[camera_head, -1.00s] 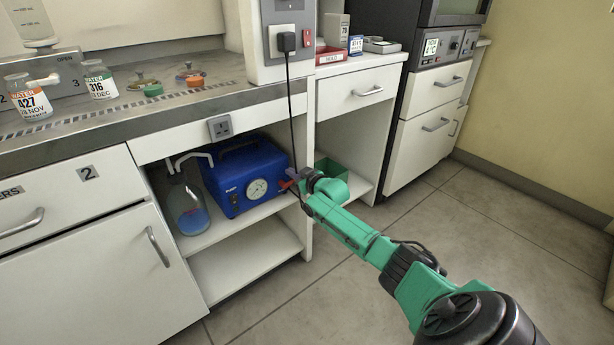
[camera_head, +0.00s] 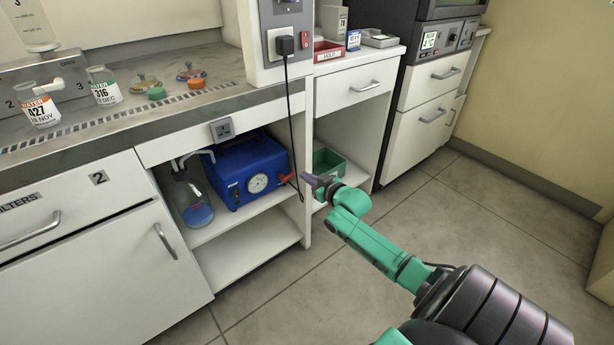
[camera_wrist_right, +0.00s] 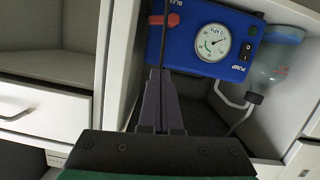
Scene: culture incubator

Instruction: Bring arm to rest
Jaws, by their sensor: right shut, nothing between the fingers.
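My right arm is green with black joints and reaches in from the lower right in the head view. Its gripper (camera_head: 312,181) is in front of the open shelf bay, just right of the blue pump (camera_head: 250,172). In the right wrist view the dark gripper fingers (camera_wrist_right: 163,103) are together with nothing between them, and the pump (camera_wrist_right: 196,40) with its round gauge shows beyond them. A red part (camera_head: 287,178) sticks out of the pump's right side, close to the fingertips. My left gripper is not in view.
A glass flask (camera_head: 192,203) with blue liquid stands left of the pump on the shelf (camera_head: 238,219). A black power cord (camera_head: 291,120) hangs from the wall plug. A green bin (camera_head: 328,162) sits in the right bay. Bottles stand on the bench (camera_head: 110,120). The floor (camera_head: 480,230) is clear.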

